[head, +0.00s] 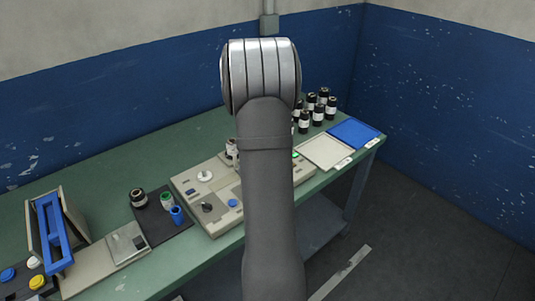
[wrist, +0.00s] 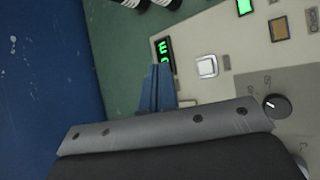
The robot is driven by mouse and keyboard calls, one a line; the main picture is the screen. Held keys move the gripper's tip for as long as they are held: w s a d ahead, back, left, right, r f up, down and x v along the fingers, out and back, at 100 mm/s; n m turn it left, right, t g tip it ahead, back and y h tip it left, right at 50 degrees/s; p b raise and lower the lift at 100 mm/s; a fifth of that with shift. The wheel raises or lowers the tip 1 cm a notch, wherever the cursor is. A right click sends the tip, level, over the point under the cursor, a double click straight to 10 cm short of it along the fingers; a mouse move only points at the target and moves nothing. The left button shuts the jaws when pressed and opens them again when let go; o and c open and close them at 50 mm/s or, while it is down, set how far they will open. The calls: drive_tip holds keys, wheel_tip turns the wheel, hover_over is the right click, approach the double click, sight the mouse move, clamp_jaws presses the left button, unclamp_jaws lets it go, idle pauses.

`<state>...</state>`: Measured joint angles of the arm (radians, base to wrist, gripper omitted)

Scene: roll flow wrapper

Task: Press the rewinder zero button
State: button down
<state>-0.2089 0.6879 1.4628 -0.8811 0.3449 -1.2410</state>
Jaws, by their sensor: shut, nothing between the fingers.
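The beige control panel (head: 221,213) stands on the green bench, its middle hidden behind my arm in the head view. In the wrist view, the panel (wrist: 225,95) carries a white square button (wrist: 207,67) next to a small green-lit display (wrist: 165,50). I cannot read a label naming this button as rewinder zero. My gripper (wrist: 157,72) shows as blue fingers, shut and empty, to the left of the white button and near the display's lower end. Its height above the panel is unclear. The head view does not show the gripper.
A black knob (wrist: 275,106) and a green-lit square (wrist: 245,6) are on the panel. Several dark bottles (head: 318,113), a beige tray (head: 323,152) and a blue tray (head: 354,133) stand to its right. A dark mat (head: 161,226) with small containers lies to its left.

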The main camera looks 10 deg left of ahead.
drive_tip(key=shift+f, duration=4.25)
drive_tip(key=shift+f, duration=0.15)
drive_tip(key=shift+f, duration=0.3)
drive_tip(key=shift+f, duration=0.65)
drive_tip(key=shift+r, duration=1.1)
drive_tip(key=shift+r, duration=2.5)
drive_tip(key=shift+f, duration=0.15)
